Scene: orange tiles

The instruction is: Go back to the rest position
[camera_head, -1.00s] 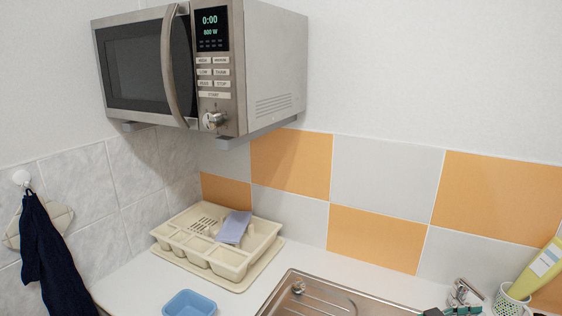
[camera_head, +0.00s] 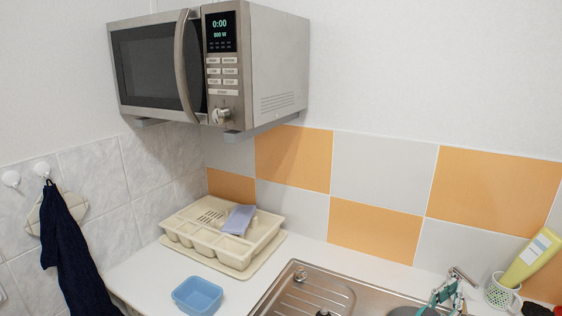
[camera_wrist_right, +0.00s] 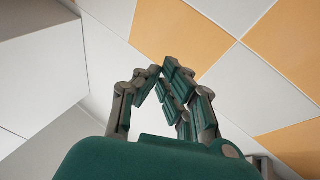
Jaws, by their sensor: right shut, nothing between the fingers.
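My right gripper (camera_head: 446,292) shows at the lower right of the head view, its green fingers in front of the tap area by the sink. In the right wrist view my right gripper (camera_wrist_right: 160,78) is shut, its green and grey fingers drawn together with nothing between them. Orange and white tiles and pale surfaces lie behind it there. My left gripper is not in view.
A steel sink (camera_head: 300,295) with a tap (camera_head: 462,274) is at the bottom. A cream dish rack (camera_head: 225,245), a blue tub (camera_head: 197,296) and a holder (camera_head: 500,292) with a yellow-green bottle (camera_head: 530,260) stand around it. A microwave (camera_head: 275,65) hangs above.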

